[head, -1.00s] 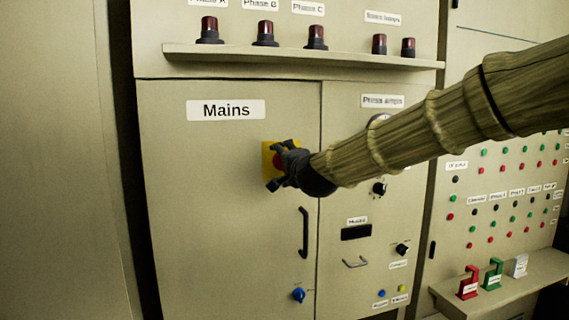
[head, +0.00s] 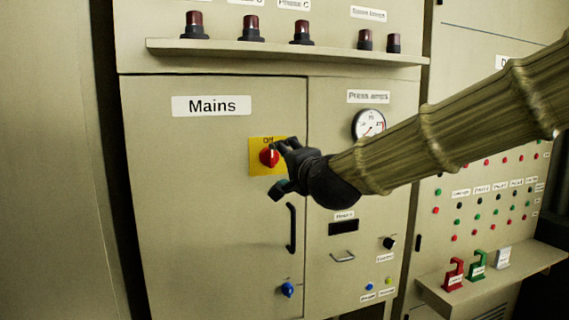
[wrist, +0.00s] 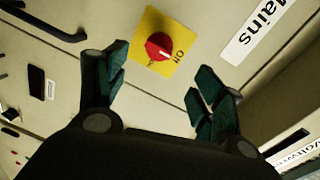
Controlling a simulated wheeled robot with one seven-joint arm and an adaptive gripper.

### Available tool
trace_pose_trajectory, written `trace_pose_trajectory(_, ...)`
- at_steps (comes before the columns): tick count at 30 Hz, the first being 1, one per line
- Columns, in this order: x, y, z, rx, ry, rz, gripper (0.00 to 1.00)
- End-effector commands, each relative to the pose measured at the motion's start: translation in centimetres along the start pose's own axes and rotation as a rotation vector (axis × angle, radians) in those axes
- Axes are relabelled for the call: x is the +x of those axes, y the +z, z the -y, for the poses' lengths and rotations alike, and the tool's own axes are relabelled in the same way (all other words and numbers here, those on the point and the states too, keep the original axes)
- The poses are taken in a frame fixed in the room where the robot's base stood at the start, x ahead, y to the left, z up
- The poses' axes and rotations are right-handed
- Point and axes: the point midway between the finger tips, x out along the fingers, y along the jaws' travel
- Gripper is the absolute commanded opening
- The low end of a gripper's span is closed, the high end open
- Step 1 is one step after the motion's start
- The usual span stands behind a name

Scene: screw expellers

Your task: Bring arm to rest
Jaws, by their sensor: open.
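My gripper (head: 281,168) is in front of the Mains cabinet door (head: 215,220), just right of the red rotary switch (head: 269,156) on its yellow plate (head: 257,168). In the wrist view, my gripper (wrist: 160,95) is open with nothing between its fingers. The red switch (wrist: 159,46) and yellow plate (wrist: 146,60) lie beyond the fingertips, apart from them. My arm, in a ribbed khaki sleeve, reaches in from the right.
A shelf (head: 280,52) with several dark red lamps juts out above the door. A black door handle (head: 291,228) and a blue knob (head: 288,289) sit below. A gauge (head: 369,124) is behind my arm.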

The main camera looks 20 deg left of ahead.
Motion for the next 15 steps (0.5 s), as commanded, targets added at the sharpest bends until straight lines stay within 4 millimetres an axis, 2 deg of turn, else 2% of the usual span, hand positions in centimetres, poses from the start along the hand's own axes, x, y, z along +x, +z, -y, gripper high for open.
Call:
trace_pose_trajectory(12, 0.0, 0.0, -0.1, 0.0, 0.001, 0.001, 0.68)
trace_pose_trajectory(15, 0.2, -0.2, -1.2, -0.004, 0.014, 0.0, 0.68)
